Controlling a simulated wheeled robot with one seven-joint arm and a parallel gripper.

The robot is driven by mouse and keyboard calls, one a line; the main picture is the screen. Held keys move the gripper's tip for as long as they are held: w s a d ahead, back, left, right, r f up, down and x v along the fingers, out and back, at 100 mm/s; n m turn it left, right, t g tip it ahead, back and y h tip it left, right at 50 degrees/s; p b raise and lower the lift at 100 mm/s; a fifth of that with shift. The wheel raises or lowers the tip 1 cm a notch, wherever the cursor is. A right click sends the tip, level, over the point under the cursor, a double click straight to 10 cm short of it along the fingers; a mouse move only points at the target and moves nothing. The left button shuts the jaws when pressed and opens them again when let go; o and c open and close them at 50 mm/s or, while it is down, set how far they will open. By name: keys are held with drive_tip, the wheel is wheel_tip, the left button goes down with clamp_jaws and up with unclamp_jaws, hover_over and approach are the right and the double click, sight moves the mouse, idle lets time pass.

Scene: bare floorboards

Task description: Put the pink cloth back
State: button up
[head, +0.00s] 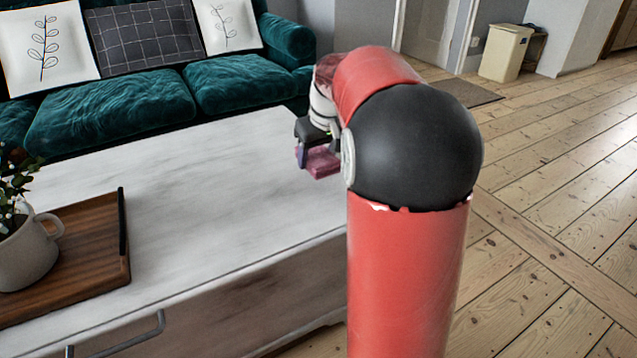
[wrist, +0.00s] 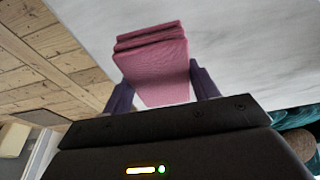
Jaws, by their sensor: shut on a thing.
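The pink cloth (wrist: 155,75) is folded in several layers and sits between the two fingers of my gripper (wrist: 160,88) in the wrist view. My gripper is shut on it. In the head view the cloth (head: 321,162) hangs below my gripper (head: 308,150), near the right end of the white table (head: 200,190). My arm hides part of the gripper there. I cannot tell whether the cloth touches the table top.
A wooden tray (head: 95,262) with a mug of flowers (head: 28,250) stands at the table's left. A teal sofa (head: 110,105) with cushions is behind the table. The table's middle is clear. A cream bin (head: 505,53) and open floorboards (head: 560,200) are at the right.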

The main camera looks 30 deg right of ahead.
sight(316, 186)
drive_tip(key=shift+f+b, duration=0.6)
drive_tip(key=shift+f, duration=2.6)
drive_tip(key=shift+f, duration=0.2)
drive_tip(key=o, duration=1)
